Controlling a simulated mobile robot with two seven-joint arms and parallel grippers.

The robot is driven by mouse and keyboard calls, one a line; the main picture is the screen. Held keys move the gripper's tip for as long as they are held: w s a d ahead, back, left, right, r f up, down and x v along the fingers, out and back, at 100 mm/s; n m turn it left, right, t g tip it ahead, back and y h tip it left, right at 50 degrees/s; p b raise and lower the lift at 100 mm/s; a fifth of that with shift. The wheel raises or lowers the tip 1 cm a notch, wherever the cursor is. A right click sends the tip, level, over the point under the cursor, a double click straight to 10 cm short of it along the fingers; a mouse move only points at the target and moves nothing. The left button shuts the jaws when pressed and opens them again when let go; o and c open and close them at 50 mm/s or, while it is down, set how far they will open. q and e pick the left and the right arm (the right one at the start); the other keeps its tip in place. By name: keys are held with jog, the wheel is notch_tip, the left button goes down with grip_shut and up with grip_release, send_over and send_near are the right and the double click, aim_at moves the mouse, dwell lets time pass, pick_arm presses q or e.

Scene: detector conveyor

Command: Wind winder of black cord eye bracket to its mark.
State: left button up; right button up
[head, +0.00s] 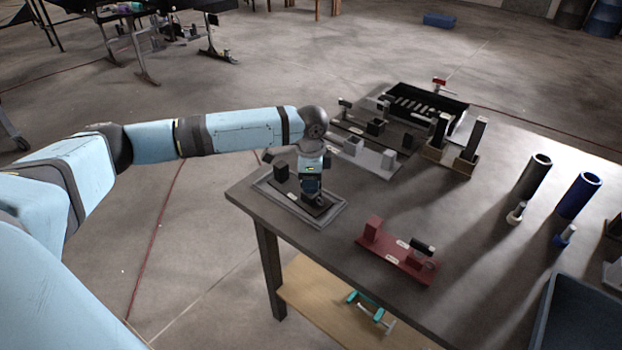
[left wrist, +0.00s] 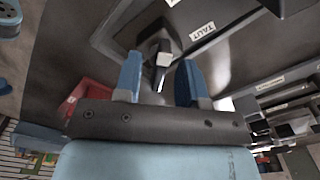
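The black cord eye bracket (head: 281,171) sits in a shallow grey tray (head: 262,190) at the near left corner of the table. My left gripper (head: 312,192) points down over the bracket's right end and hides much of it. In the left wrist view, its two blue fingers (left wrist: 158,68) stand apart. A dark winder with a light grey end (left wrist: 161,58) shows between them, with a visible gap to each finger. A white label reading "TAUT" (left wrist: 196,31) lies on the bracket beside it. The cord and the winder's mark cannot be made out. My right gripper is not in view.
A red bracket (head: 400,262) lies to the right near the table's front edge. Grey and black brackets (head: 368,155) stand behind the gripper. Upright tubes (head: 577,194) and a blue bin (head: 585,315) are at the right. The table between is clear.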

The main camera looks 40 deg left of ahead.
pick_arm(q)
jog(key=shift+r, duration=0.1)
notch_tip(320, 180, up, 14)
jog(key=p, duration=0.1)
jog(key=shift+f, duration=0.2)
jog(key=shift+s+f, duration=0.1)
dwell(0.6)
